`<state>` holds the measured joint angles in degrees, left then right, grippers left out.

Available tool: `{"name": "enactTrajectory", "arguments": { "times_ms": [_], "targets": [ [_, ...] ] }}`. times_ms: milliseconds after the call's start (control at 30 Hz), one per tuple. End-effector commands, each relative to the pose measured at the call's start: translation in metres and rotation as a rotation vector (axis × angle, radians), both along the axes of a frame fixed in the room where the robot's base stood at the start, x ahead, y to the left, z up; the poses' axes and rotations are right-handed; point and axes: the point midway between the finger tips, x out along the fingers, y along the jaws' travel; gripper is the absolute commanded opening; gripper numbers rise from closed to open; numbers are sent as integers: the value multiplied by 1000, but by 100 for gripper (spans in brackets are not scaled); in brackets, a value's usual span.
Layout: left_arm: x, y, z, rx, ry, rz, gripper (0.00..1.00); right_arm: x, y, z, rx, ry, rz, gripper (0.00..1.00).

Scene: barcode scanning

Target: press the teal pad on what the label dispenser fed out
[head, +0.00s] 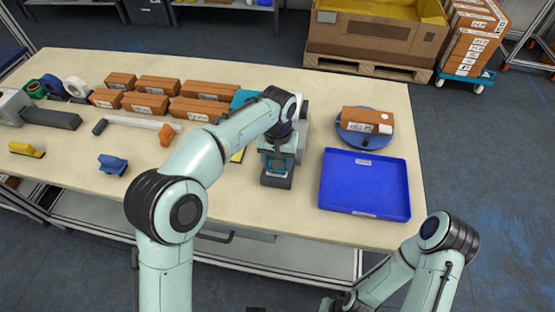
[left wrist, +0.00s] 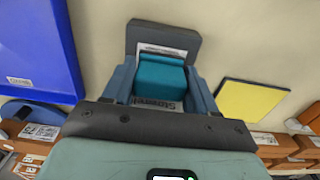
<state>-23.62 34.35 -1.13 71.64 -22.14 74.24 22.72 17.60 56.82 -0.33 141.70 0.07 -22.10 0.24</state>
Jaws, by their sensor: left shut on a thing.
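My left gripper (head: 278,170) is shut on the teal pad (left wrist: 160,76), which sits between its two blue-grey fingers in the left wrist view. Below it is a dark grey slab (left wrist: 165,38), which also shows in the head view (head: 276,183) at the table's front middle. A white label (left wrist: 160,104) with black print lies on this slab, partly covered by the pad. Whether the pad touches the label cannot be told. My right arm is at the lower right of the head view, off the table, with its gripper out of the picture.
A blue tray (head: 364,211) lies right of the gripper. Behind it, an orange-brown box (head: 368,119) rests on a round blue turntable (head: 350,137). Several similar boxes (head: 150,104) stand at the back left. A yellow pad (left wrist: 249,101) lies beside the slab.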

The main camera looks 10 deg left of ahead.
Motion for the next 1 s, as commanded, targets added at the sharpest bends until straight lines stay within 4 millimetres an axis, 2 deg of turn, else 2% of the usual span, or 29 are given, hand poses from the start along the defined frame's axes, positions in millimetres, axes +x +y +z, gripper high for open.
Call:
{"name": "enactTrajectory", "arguments": {
  "times_ms": [1000],
  "targets": [
    [0, 0, -10, 0, 1, 0, 23, -2, 0, -4, 0, 2, 0, 0]
  ]
}}
